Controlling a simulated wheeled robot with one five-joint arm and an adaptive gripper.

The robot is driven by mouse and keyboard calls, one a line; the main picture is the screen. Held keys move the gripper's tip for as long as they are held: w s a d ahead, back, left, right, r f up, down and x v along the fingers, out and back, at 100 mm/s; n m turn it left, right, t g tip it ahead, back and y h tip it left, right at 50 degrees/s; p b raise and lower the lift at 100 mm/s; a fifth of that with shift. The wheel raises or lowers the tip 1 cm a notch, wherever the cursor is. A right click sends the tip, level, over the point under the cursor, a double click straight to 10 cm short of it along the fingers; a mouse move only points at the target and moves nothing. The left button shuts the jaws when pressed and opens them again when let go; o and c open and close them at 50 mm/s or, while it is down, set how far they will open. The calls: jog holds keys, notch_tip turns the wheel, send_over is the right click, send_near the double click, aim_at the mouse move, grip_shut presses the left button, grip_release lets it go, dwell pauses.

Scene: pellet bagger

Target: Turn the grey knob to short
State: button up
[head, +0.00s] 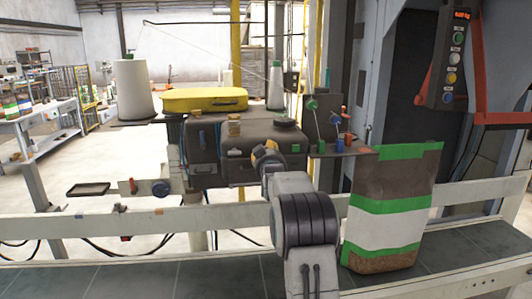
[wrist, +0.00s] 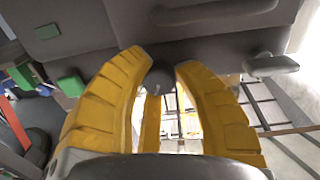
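The grey knob (wrist: 161,79) is a small dark round part on the dark machine body (wrist: 210,45) in the wrist view. My gripper (wrist: 161,68) has its two yellow fingers curved inward, one fingertip on each side of the knob, and they appear to close on it. In the head view my gripper (head: 264,157) is at the front of the dark sewing machine head (head: 220,150), and my arm and gripper hide the knob there. No setting marks around the knob can be read.
A filled bag with green bands (head: 392,210) stands on the conveyor (head: 180,277), right of my arm. A pale rail (head: 130,225) runs in front of the machine. Thread cones (head: 131,88) stand behind. A control box (head: 455,55) hangs at upper right. A lever (wrist: 270,65) sticks out beside the right finger.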

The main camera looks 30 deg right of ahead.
grip_shut()
jog(key=shift+f+b, duration=0.1)
jog(key=shift+b, duration=0.3)
